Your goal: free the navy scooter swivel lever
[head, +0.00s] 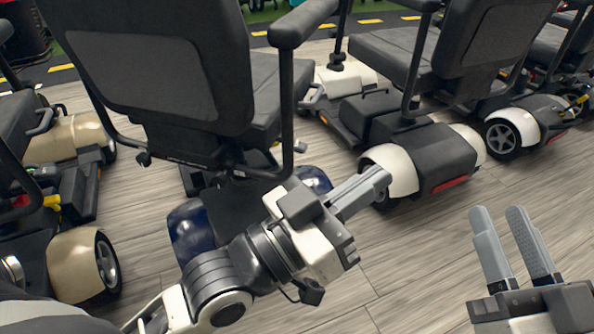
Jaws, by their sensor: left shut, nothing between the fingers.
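The navy scooter stands at centre left, seen from behind, with its black seat (150,75) and glossy navy rear fenders (188,228). A small black knob-ended part (145,157) sticks out under the seat's left side; I cannot tell whether it is the swivel lever. My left gripper (382,182) is shut and empty, to the right of the navy scooter, pointing toward the white scooter's rear wheel. My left arm hides part of the navy scooter's rear. My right gripper (498,209) is open and empty at lower right, over bare floor.
A beige scooter (75,260) stands close on the left, with a yellow part (50,201) under its seat. A white-fendered scooter (440,160) stands to the right, and another (525,122) beyond it. Wood-look floor (410,260) is clear between my grippers.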

